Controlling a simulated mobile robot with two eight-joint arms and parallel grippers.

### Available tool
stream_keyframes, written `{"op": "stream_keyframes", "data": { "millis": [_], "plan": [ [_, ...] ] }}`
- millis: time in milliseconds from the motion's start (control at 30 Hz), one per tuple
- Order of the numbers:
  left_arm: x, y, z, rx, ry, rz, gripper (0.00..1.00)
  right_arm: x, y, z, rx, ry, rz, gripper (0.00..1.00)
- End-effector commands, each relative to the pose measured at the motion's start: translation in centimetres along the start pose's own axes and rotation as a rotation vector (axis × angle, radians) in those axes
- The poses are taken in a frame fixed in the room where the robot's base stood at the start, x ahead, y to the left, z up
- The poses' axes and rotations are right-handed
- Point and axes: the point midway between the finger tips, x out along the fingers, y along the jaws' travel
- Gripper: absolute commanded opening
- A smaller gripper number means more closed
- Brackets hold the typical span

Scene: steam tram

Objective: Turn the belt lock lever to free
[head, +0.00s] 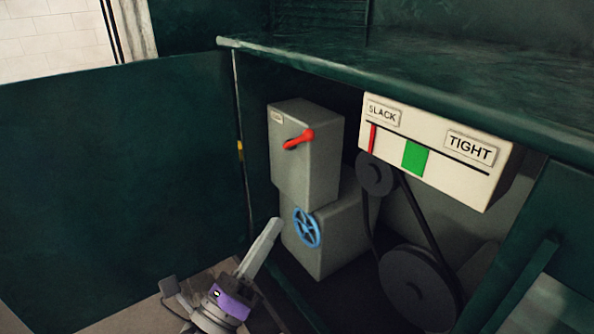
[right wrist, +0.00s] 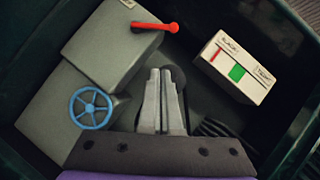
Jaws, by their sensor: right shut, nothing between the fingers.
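The red belt lock lever (head: 299,138) sticks out from the front of a grey box (head: 308,176) inside the open green cabinet. It lies nearly level, its knob end to the right and slightly raised. It also shows in the right wrist view (right wrist: 155,27), above the fingers. A small plate on the box is too small to read. My right gripper (head: 276,222) is below the lever, left of the blue handwheel, touching neither as far as I can tell. Its fingers (right wrist: 163,72) are together and empty. My left gripper does not show.
A blue handwheel (head: 307,228) sits on the lower grey box. A white gauge (head: 436,150) reads SLACK and TIGHT, with a red pointer near SLACK and a green block. Dark belt pulleys (head: 416,287) stand below it. A green panel (head: 120,185) fills the left; the counter edge (head: 400,90) overhangs.

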Motion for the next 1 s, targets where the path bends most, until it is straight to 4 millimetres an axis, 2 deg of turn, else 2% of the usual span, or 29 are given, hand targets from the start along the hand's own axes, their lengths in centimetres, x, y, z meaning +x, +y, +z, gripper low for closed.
{"op": "stream_keyframes", "data": {
  "millis": [167,600,800,1000],
  "plan": [
    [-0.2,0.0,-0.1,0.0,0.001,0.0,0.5,1.2,-0.2,0.0,-0.026,-0.005,-0.008,0.0],
    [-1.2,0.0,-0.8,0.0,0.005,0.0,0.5,10.2,-0.3,0.1,-0.024,-0.003,-0.008,0.0],
    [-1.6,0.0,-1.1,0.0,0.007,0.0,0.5,12.1,-0.2,2.2,-0.021,-0.005,-0.005,0.0],
    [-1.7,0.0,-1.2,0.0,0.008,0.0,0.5,12.8,-0.1,2.9,-0.021,-0.005,-0.004,0.0]
  ]
}}
